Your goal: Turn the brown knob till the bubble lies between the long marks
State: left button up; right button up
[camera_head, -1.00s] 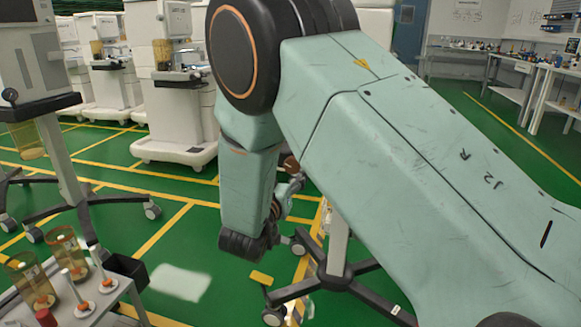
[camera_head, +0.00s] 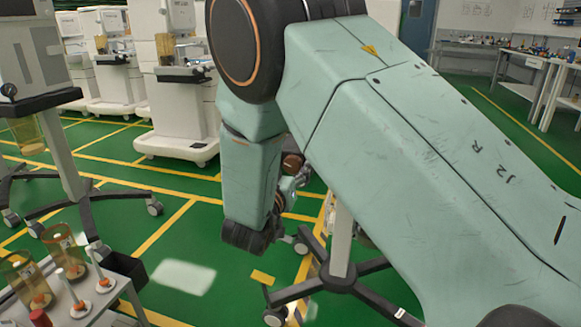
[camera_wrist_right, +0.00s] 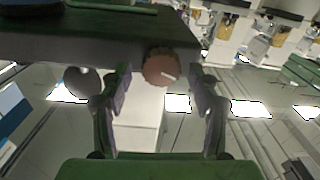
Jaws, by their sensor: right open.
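The round brown knob (camera_wrist_right: 162,68) has a pale line on its face and sits below a dark panel edge in the right wrist view. My right gripper (camera_wrist_right: 160,84) is open, with one finger to each side of the knob. A gap shows between the knob and the left finger; whether the right finger touches it I cannot tell. In the head view a small brown round part (camera_head: 292,164), seemingly the knob, shows behind my right arm, with part of the gripper below it. The bubble and the long marks are not visible. My left gripper is not in view.
A small trolley (camera_head: 85,312) with amber canisters stands at the lower left. A wheeled stand base (camera_head: 340,278) is below my right arm. White machines (camera_head: 180,110) stand behind on the green floor. Workbenches (camera_head: 520,62) line the far right.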

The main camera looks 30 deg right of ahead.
jog(key=shift+w+f, duration=0.1)
jog(key=shift+f, duration=0.05)
jog(key=c, duration=1.2)
jog(key=shift+o, duration=0.2)
jog(key=shift+a+r+n+p, duration=0.1)
jog(key=shift+r+n+p, duration=0.15)
jog(key=shift+n+p, duration=0.45)
jog(key=n+p, duration=0.5)
jog(key=p, duration=0.2)
jog(key=n+p, duration=0.2)
jog(key=shift+n, duration=0.4)
jog(key=shift+f+n+p, duration=0.15)
jog(key=shift+n+p, duration=0.65)
jog(key=shift+n, duration=0.4)
jog(key=shift+w, duration=0.1)
